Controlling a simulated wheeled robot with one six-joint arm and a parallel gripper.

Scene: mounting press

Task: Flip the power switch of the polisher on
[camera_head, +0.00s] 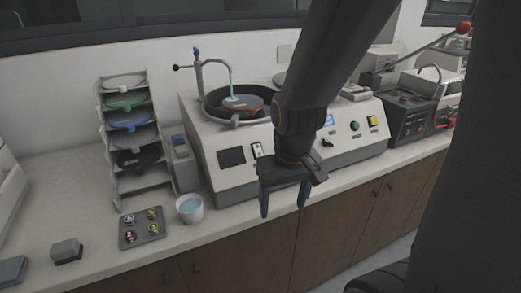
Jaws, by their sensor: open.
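The polisher (233,182) is a light grey benchtop machine with a sloped front panel. Its round bowl and wheel (243,103) sit on top, under a curved tap with a bluish stream. The front panel carries a small rocker switch (257,150) beside a dark square, and a blue display, a green button (354,126) and a yellow switch (373,122) farther right. I cannot tell the switch positions. My gripper (285,212) is open and empty, with its fingers pointing down in front of the panel's lower part. My arm hides the middle of the panel.
A rack of coloured discs (127,122) stands left of the polisher. A white cup of blue liquid (189,208) and a grey tray with several small samples (141,229) are near the counter's front. A dark machine with a red-knobbed lever (414,105) stands right.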

